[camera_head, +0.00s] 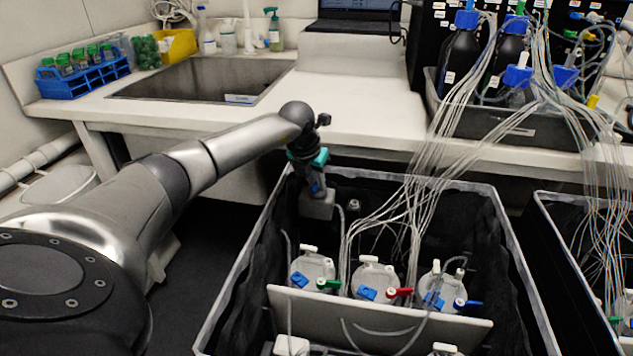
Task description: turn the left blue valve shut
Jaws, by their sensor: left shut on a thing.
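Bottles with white caps stand in the black-lined bin (509,255). The front row carries a left blue valve (299,280), a middle blue valve (367,293) and a right blue valve (433,299). My left gripper (317,207) points down inside the bin's rear left part. In the picture it is above and slightly right of the left blue valve, with a visible gap. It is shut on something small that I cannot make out. Its fingertips are hard to see against the dark lining. My right gripper is not in view.
A white panel (380,322) stands in front of the bottles. Thin tubes (425,185) hang from dark bottles on the bench into the bin. A second bin (545,222) is at right. The bench (365,110) has a sink (190,80) and a blue tube rack (85,82).

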